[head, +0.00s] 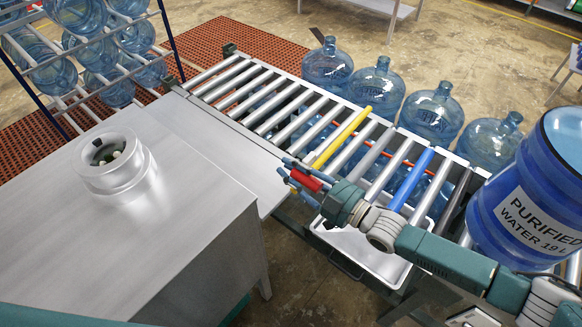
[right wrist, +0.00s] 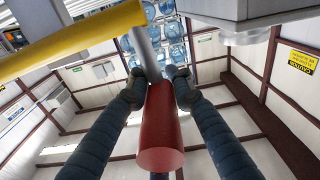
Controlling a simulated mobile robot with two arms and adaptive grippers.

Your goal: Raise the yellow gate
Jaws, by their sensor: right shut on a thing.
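The yellow gate (head: 341,138) is a yellow bar lying across the roller conveyor, at about roller level. In the right wrist view the yellow bar (right wrist: 72,41) crosses the upper left. A red handle (head: 306,180) sits near the bar's near end, at the conveyor's near side. My right gripper (head: 304,178) is shut on the red handle, with dark fingers on either side of it. In the right wrist view the red handle (right wrist: 160,128) lies between the fingers, with a grey rod running up from it. My left gripper is not in view.
A blue bar (head: 411,180) crosses the conveyor farther right. A full blue jug (head: 530,205) stands on the conveyor's right end. Several empty jugs (head: 431,112) stand behind it. A metal cabinet (head: 190,170) with a round fitting (head: 115,160) is at left. The conveyor's left rollers are clear.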

